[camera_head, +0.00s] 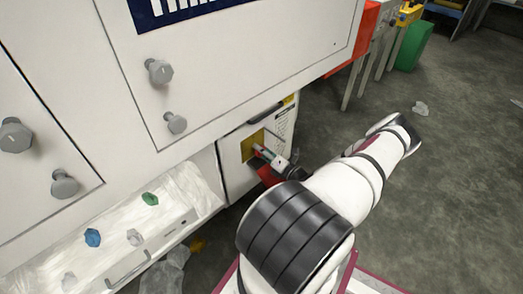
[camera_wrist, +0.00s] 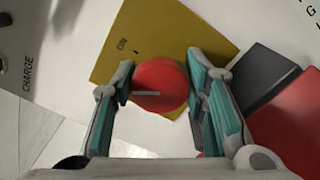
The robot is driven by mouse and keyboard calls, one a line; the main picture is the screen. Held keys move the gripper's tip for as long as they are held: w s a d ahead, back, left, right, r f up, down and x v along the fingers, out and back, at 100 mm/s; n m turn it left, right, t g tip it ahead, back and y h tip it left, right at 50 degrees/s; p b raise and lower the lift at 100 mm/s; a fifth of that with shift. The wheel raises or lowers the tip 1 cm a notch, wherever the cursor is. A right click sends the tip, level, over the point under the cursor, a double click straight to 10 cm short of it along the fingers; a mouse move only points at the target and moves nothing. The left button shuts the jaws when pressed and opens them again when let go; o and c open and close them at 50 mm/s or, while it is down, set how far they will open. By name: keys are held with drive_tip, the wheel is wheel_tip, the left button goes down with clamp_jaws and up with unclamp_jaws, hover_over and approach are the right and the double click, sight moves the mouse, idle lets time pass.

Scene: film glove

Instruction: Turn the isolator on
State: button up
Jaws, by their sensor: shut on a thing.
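The isolator is a round red knob (camera_wrist: 160,80) on a yellow plate (camera_wrist: 125,60) marked "ON", on the white machine's front. A pale line on the knob runs roughly level in the wrist view, with "ON" up and to its left. My gripper (camera_wrist: 160,92) has its teal-padded fingers on the knob's left and right sides, shut on it. In the head view my gripper (camera_head: 262,152) reaches the yellow plate (camera_head: 249,146) on the machine's lower panel; the knob is mostly hidden there.
A red block and a dark grey block (camera_wrist: 262,82) stick out close right of the knob. Grey door knobs (camera_head: 160,71) stand on the panels above left. An open tray (camera_head: 150,235) with coloured pieces is at lower left. Open floor (camera_head: 450,190) lies right.

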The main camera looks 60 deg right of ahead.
drive_tip(key=m, duration=0.6)
drive_tip(key=shift+f+b, duration=0.15)
drive_tip(key=shift+b, duration=0.15)
drive_tip(key=shift+m, duration=0.4)
drive_tip(key=o, duration=1.1)
drive_tip(key=shift+s, duration=0.1)
drive_tip(key=v, duration=1.1)
drive_tip(key=shift+s+f, duration=0.1)
drive_tip(key=shift+s, duration=0.3)
